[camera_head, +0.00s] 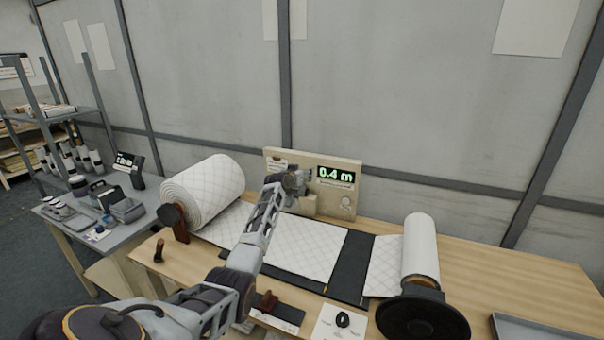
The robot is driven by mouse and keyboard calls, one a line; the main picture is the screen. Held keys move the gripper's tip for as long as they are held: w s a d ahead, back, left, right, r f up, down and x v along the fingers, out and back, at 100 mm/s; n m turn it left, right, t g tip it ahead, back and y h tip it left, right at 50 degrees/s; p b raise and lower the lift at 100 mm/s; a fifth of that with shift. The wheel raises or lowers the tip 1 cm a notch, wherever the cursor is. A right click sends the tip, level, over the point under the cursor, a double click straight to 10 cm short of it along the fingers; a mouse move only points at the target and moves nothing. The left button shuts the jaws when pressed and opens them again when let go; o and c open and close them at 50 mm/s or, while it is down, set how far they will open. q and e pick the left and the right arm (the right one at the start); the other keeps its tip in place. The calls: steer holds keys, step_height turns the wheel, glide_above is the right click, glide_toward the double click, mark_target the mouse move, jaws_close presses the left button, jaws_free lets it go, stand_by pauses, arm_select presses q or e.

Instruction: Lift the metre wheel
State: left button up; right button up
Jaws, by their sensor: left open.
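My left arm reaches from the lower left over the table. My left gripper (290,184) is open in front of the cream counter panel (351,179), whose display (336,176) reads 0.4 m. A beige block (307,205) stands just below and right of the gripper, at the far edge of the wadding. I cannot make out the metre wheel clearly; the gripper covers that spot. White quilted wadding (306,247) runs across the table from a large roll (204,189) to a smaller roll (420,246). My right gripper is out of view.
A big black disc (424,318) is at the near end of the smaller roll. A white card with a black knob (343,320) lies at the front. A grey tray (545,330) is at the right. A side table (62,218) holds devices.

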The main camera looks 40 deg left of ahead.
arm_select(q)
steer(key=shift+s+a+r, duration=0.15)
steer(key=shift+s, duration=0.15)
steer(key=shift+s+d+r, duration=0.2)
steer(key=shift+s+r, duration=0.05)
steer(key=shift+s, duration=0.4)
steer(key=shift+v, duration=5)
steer(key=shift+s+d+f, duration=0.1)
steer(key=shift+d+f, duration=0.1)
steer(key=shift+f, duration=0.05)
